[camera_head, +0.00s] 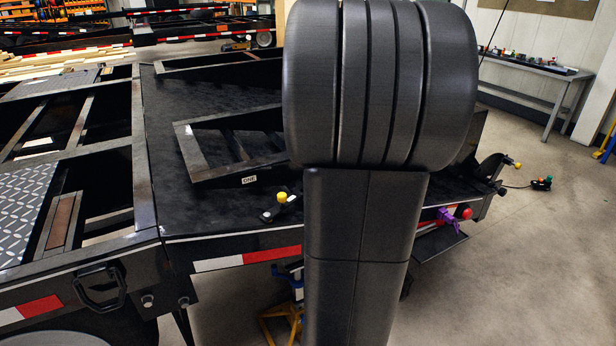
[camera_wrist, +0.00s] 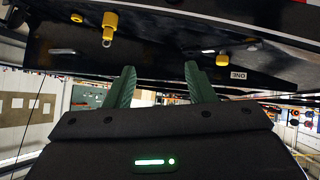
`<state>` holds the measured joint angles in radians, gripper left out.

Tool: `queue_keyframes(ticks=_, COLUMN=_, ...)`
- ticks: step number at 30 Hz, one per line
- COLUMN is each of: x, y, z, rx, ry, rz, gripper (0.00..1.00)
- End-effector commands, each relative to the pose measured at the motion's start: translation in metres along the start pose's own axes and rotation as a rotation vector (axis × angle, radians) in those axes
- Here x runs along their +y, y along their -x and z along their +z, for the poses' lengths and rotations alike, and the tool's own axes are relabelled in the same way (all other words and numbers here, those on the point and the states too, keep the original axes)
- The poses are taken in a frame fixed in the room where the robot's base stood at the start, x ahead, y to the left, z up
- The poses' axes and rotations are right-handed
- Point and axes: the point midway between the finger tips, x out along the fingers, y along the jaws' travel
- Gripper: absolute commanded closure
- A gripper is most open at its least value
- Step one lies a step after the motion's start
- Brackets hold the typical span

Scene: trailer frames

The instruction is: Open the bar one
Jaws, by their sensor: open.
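A white label reading ONE (camera_head: 249,180) is on the black trailer deck (camera_head: 225,215). Right of it, near the deck's front edge, is a small black latch with a yellow knob (camera_head: 283,197). In the wrist view the label (camera_wrist: 238,75) appears upside down, next to a yellow knob (camera_wrist: 222,60). My gripper (camera_wrist: 160,66) shows there with two green fingers spread apart and nothing between them. The knob is right of the right fingertip; I cannot tell the depth gap. In the head view my arm hides the gripper and part of the deck.
A yellow pin with a ring (camera_wrist: 109,25) is at the upper left of the wrist view. A purple part (camera_head: 447,219) and a red knob (camera_head: 463,212) are at the trailer's right end. A workbench (camera_head: 535,72) stands behind. The floor at right is mostly clear.

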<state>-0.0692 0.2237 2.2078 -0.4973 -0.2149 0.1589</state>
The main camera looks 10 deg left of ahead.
Motion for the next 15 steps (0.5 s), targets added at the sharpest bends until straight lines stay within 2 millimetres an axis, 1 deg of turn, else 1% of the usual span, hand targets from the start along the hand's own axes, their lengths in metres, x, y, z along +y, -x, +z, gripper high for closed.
queue_keyframes(ticks=1, x=-0.005, y=-0.027, z=0.006, rx=0.055, ry=0.008, rz=-0.022, gripper=0.51)
queue_keyframes(ticks=6, x=-0.027, y=-0.080, z=-0.009, rx=0.272, ry=0.034, rz=-0.138, gripper=0.51)
queue_keyframes(ticks=9, x=-0.043, y=-0.106, z=-0.012, rx=0.393, ry=0.037, rz=-0.229, gripper=0.51)
queue_keyframes(ticks=12, x=-0.060, y=-0.126, z=-0.011, rx=0.504, ry=0.030, rz=-0.327, gripper=0.51)
queue_keyframes(ticks=15, x=-0.074, y=-0.138, z=-0.009, rx=0.596, ry=0.017, rz=-0.419, gripper=0.51)
